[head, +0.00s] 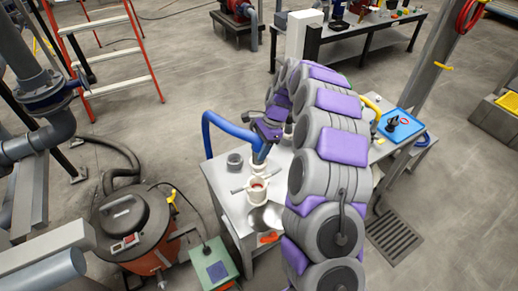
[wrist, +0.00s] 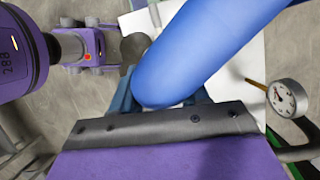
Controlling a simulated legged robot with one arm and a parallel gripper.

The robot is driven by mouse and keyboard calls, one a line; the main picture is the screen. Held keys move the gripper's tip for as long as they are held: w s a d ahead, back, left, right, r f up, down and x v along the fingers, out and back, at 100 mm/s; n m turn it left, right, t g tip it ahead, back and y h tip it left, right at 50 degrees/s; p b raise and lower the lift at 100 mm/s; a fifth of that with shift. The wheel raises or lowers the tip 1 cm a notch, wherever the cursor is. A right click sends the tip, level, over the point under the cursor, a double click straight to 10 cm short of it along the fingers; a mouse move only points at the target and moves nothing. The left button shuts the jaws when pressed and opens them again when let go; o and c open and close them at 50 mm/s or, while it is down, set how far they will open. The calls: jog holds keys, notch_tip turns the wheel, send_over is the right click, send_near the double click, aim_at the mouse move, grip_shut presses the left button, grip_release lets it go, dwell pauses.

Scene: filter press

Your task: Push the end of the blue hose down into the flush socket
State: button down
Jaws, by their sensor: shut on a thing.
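The blue hose (head: 222,124) arches up beside the white table and bends over toward my gripper (head: 264,143) in the head view. My gripper is shut on the hose near its end. In the wrist view the blue hose (wrist: 205,45) runs from the upper right down to the dark gripper jaw (wrist: 160,122). A pale upright socket (head: 257,192) with a reddish inside stands on the table just below the hose end. A pale piece shows between gripper and socket; I cannot tell whether the hose end touches the socket.
A grey cup (head: 235,161) stands left of the socket, and a shiny round dish (head: 265,217) lies in front. A blue tray (head: 400,126) is at the right. A drum vacuum (head: 135,228) stands on the floor at left. A gauge (wrist: 287,98) shows in the wrist view.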

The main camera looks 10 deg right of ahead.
jog(key=b+x, duration=0.2)
jog(key=x, duration=0.1)
jog(key=d+b+x, duration=0.1)
jog(key=b+x, duration=0.1)
jog(key=shift+w+f, duration=0.3)
jog(key=shift+f, duration=0.15)
jog(key=shift+d+f, duration=0.15)
jog(key=shift+f, duration=0.1)
jog(key=shift+s+r+p, duration=0.1)
jog(key=shift+p, duration=0.35)
jog(key=shift+f+p, duration=0.6)
jog(key=shift+f, duration=2.15)
dwell(0.5)
jog(key=shift+c, duration=2.4)
grip_release()
